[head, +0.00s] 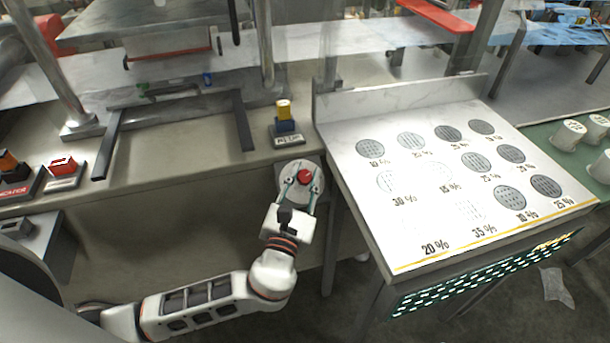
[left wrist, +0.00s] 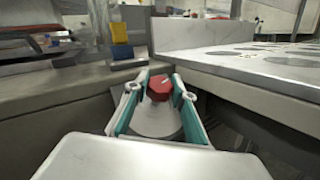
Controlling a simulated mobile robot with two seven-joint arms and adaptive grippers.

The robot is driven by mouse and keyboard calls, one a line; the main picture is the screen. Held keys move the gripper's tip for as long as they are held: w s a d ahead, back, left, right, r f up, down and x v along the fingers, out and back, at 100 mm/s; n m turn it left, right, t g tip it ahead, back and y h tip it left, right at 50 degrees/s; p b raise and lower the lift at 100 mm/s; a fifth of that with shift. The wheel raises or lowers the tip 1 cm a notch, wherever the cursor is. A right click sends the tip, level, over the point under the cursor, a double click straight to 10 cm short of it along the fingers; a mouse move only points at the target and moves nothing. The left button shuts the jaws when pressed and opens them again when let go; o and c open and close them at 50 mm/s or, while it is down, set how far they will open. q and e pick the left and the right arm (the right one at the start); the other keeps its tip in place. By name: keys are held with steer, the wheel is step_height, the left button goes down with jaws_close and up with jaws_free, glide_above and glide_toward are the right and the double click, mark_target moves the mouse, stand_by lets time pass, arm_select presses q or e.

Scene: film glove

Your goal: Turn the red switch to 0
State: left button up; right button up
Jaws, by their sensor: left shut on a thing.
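The red switch (head: 304,177) is a red knob on a pale round base (head: 287,187) at the front edge of the workbench, left of the sloped panel. My left gripper (head: 302,181) reaches it from the front, with one finger on each side of the knob. In the left wrist view the red switch (left wrist: 160,88) sits between the fingertips (left wrist: 159,84), and a light mark shows on its face. The fingers are shut on the knob. The numbers around the switch cannot be read. My right gripper is not in view.
A yellow and blue switch block (head: 284,115) stands just behind the knob. A sloped white panel (head: 400,215) with dark dotted discs rises close on the right. Red and orange switches (head: 62,166) sit at the far left of the bench. The bench front between is clear.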

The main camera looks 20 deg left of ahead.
arm_select(q)
steer(key=n+y, duration=0.2)
steer(key=y, duration=0.1)
steer(key=shift+d+f+n, duration=0.1)
steer(key=shift+f+n, duration=0.1)
steer(key=shift+n, duration=0.1)
steer(key=n+y+b, duration=0.1)
steer(key=n+y, duration=0.1)
steer(key=shift+g+y, duration=0.3)
steer(key=shift+y, duration=0.1)
steer(key=n+g+y+b, duration=0.1)
steer(key=n+y, duration=0.1)
steer(key=n, duration=0.1)
steer(key=shift+y, duration=0.4)
steer(key=shift+r+n+g+y+b, duration=0.15)
steer(key=shift+n+g+y+b, duration=0.3)
steer(key=shift+n+y, duration=0.35)
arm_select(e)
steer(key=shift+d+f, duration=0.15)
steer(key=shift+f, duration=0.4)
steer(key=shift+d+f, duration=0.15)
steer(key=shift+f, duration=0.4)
arm_select(q)
steer(key=shift+n+g+y, duration=0.25)
steer(key=shift+n+y, duration=0.05)
steer(key=shift+r, duration=0.1)
steer(key=o, duration=1.1)
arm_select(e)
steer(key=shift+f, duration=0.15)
